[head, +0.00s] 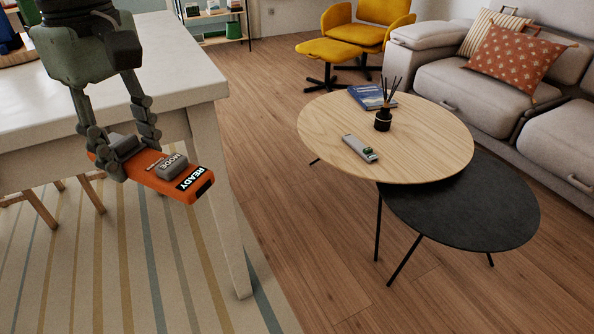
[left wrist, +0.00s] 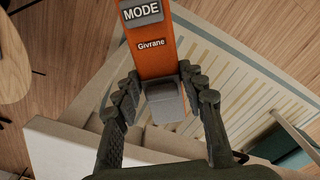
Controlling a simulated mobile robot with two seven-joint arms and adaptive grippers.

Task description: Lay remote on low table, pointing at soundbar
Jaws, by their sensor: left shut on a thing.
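My left gripper (head: 128,152) is shut on an orange handheld device (head: 190,197) with grey pads and the labels "MODE" and "READY". The gripper holds it in the air beside the white table, its "READY" end toward the lower right. The left wrist view shows the device (left wrist: 152,55) between the fingers, with "MODE" and "Givrane" readable. A slim grey remote-like object (head: 357,146) lies on the round wooden low table (head: 330,115). I cannot tell which of the two is the task's remote. I see no soundbar. My right gripper is not in view.
A blue book (head: 366,97) and a dark reed diffuser (head: 383,121) stand on the wooden table. A lower black round table (head: 470,210) is tucked partly under it. The white table (head: 180,60) is at left, a grey sofa (head: 450,90) at right. The wooden top's front is clear.

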